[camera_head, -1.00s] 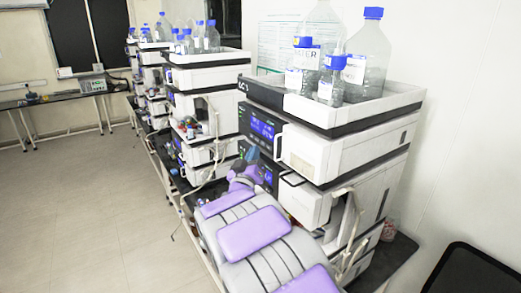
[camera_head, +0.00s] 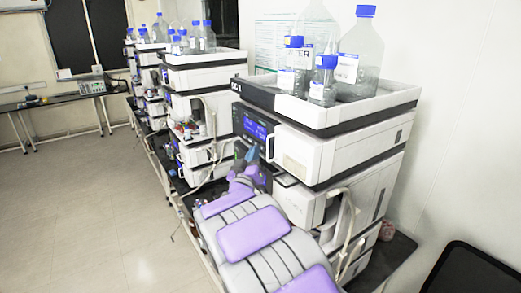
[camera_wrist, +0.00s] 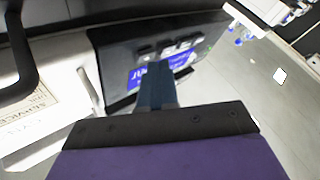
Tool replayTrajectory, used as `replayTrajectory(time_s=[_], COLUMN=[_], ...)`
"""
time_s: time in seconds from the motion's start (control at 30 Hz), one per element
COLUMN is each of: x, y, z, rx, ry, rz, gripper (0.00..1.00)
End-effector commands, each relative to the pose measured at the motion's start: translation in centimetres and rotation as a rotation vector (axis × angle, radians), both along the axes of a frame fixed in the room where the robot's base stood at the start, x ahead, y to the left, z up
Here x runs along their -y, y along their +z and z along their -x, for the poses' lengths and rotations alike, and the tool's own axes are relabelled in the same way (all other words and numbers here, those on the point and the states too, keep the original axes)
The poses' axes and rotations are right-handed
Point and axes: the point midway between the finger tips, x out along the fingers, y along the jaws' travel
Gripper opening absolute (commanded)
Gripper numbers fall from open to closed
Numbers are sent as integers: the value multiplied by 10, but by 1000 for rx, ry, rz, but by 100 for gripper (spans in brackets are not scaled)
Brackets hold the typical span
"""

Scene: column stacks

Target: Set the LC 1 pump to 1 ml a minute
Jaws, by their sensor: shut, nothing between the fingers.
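The LC 1 stack stands at the right in the head view, with its "LC 1" label (camera_head: 250,92) on the dark front of the top tray. Below it is a dark panel with a lit blue display (camera_head: 256,128). A second lit panel lower down is partly hidden by my arm. My gripper (camera_head: 252,154) is shut and empty, just below the upper display in the picture. In the wrist view my gripper (camera_wrist: 158,72) points at a dark panel with a blue display (camera_wrist: 135,78) and raised dark buttons (camera_wrist: 170,48). The fingers cover part of this display. I cannot tell whether they touch the panel.
Bottles with blue caps (camera_head: 362,58) stand in the white tray (camera_head: 395,95) on top. A white tube (camera_head: 347,225) hangs at the lower front. More stacks (camera_head: 205,75) stand to the left. The floor (camera_head: 80,200) at left is clear.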

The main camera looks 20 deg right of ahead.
Motion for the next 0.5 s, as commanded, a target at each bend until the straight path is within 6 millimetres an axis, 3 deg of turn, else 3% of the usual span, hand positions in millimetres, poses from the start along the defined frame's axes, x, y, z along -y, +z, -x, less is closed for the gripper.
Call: replayTrajectory(time_s=[0.33, 0.5], x=[-15, -12], y=[0, 0], z=[0, 0], rx=[1, 1], ry=[3, 2], rz=[9, 7], gripper=[0, 0])
